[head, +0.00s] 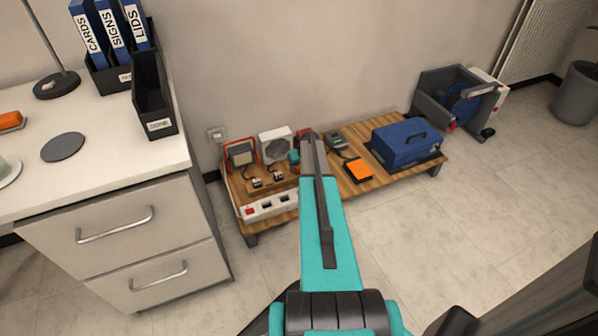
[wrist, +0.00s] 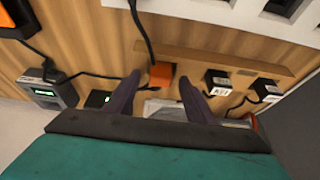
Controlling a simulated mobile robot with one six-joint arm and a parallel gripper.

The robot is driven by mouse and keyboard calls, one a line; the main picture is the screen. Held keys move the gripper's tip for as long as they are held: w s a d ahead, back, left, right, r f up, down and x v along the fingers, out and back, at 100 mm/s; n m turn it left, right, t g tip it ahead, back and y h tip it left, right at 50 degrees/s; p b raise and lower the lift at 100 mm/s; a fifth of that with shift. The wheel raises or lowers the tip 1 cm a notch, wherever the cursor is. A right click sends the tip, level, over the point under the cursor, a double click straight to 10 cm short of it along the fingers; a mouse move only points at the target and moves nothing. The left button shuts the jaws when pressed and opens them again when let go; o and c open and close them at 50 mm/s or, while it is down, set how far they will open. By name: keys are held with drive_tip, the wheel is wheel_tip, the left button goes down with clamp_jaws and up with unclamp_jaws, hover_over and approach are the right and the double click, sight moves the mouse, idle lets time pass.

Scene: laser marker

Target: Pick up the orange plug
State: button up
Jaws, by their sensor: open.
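The orange plug (wrist: 161,76) shows in the wrist view, at the left end of a raised wooden strip (wrist: 205,60). A black cord runs from it toward the top of the picture. My gripper (wrist: 158,83) is open, with one dark finger on each side of the plug and gaps between. I cannot tell whether the fingertips are down at the plug's height. In the head view my teal arm reaches over the low wooden table (head: 383,182) and hides the plug and the fingertips.
Two black labelled plugs (wrist: 218,82) (wrist: 267,91) sit to the right on the same strip. A white power strip (head: 270,207) lies along the table's front. A grey meter (wrist: 47,91), an orange box (head: 358,170) and a blue toolbox (head: 405,146) are also on the table.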

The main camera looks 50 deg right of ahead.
drive_tip(key=shift+c, duration=0.4)
drive_tip(key=c, duration=1.1)
drive_tip(key=shift+c, duration=0.2)
wheel_tip(320, 180, up, 10)
drive_tip(key=p, duration=0.2)
drive_tip(key=shift+p, duration=0.3)
drive_tip(key=shift+r, duration=0.15)
drive_tip(key=shift+r+p, duration=0.3)
drive_tip(key=shift+r, duration=0.05)
